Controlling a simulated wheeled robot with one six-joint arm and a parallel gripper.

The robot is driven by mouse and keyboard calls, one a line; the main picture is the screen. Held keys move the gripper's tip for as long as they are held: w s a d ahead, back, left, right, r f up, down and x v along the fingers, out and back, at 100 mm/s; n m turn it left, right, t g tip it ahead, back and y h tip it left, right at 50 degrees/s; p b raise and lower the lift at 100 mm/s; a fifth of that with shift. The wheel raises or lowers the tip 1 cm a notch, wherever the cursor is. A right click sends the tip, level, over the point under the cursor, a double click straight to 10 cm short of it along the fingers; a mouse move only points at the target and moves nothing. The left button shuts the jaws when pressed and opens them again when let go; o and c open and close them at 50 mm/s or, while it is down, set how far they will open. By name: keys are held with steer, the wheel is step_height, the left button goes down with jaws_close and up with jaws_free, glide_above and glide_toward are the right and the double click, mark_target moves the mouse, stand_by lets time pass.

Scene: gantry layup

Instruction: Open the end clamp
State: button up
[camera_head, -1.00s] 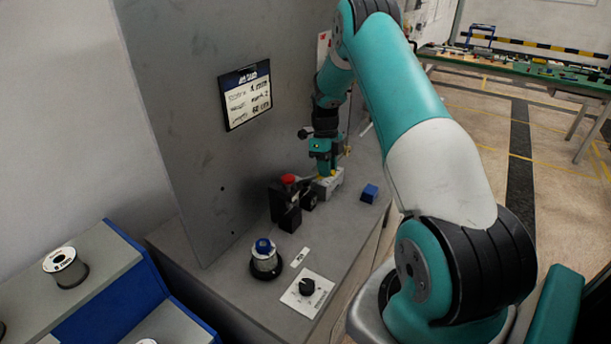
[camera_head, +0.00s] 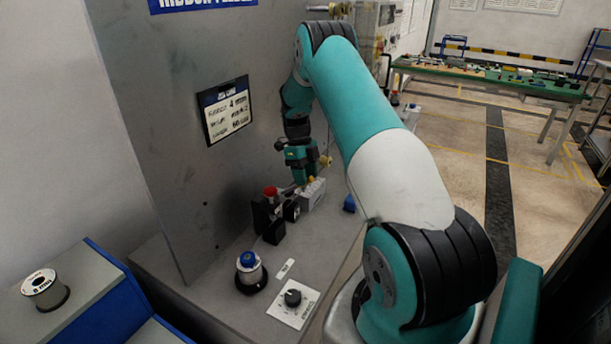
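The likely end clamp is a small black block assembly (camera_head: 266,214) with a red top (camera_head: 270,191), standing on the grey bench by the upright panel. A light grey block (camera_head: 313,194) sits just right of it. My gripper (camera_head: 305,182) reaches down from above at the grey block, close to the black assembly's right side. Its fingertips are small and partly hidden, so I cannot tell whether they touch or grip anything.
A blue-topped spool (camera_head: 249,272) and a black knob on a white plate (camera_head: 294,302) stand nearer on the bench (camera_head: 215,297). A blue block (camera_head: 349,203) lies right of the gripper. The grey panel (camera_head: 170,130) rises at left. Another spool (camera_head: 46,290) sits lower left.

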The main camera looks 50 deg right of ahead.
step_height(320, 180, up, 20)
steer(key=shift+p, duration=0.35)
